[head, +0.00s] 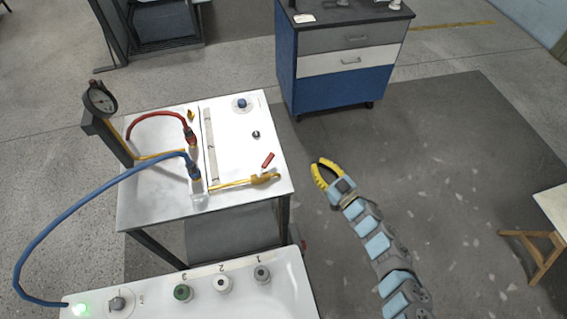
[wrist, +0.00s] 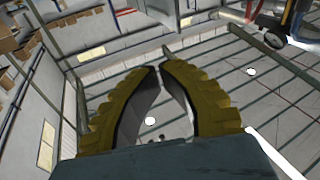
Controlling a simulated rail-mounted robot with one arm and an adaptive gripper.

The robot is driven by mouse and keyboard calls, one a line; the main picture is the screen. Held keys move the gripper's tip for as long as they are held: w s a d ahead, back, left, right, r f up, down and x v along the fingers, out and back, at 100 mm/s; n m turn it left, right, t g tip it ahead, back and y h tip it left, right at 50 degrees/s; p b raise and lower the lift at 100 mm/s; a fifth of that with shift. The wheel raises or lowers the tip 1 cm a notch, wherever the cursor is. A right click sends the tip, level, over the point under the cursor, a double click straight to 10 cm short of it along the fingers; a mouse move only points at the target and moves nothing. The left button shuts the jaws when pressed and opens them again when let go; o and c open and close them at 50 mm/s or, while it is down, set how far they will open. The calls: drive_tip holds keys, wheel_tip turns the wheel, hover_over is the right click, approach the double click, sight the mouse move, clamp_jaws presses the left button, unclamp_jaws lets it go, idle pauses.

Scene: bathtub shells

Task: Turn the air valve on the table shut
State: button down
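A white-topped table (head: 150,205) stands at the left in the head view. A yellow fitting (head: 265,178) lies at the end of a yellow line near the table's right edge. A small red lever-like piece (head: 267,160) is just above it; these look like the air valve, but whether they join is too small to tell. My gripper (head: 319,163) is right of the table, apart from it, with nothing between its yellow fingers. In the wrist view the fingers (wrist: 160,67) lean together with a narrow gap; the valve is not seen there.
A blue knob (head: 241,103) and a small dark knob (head: 256,134) are on the table. A gauge (head: 99,99), red hose (head: 160,115) and blue hose (head: 70,215) are at its left. A blue cabinet (head: 335,94) stands behind.

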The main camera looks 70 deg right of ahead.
drive_tip(key=n+y, duration=0.1)
drive_tip(key=n+t+y+b, duration=0.1)
drive_tip(key=n+y+b, duration=0.25)
drive_tip(key=y, duration=0.35)
approach(265, 164)
drive_tip(key=shift+m, duration=0.45)
drive_tip(key=w+d, duration=0.1)
drive_tip(key=w, duration=0.1)
drive_tip(key=w+d, duration=0.1)
drive_tip(key=w, duration=0.1)
drive_tip(key=w+d, duration=0.1)
drive_tip(key=w, duration=0.2)
drive_tip(key=shift+d+r+b, duration=0.1)
drive_tip(key=shift+d+b, duration=0.2)
drive_tip(key=shift+d, duration=0.1)
drive_tip(key=shift+w, duration=0.15)
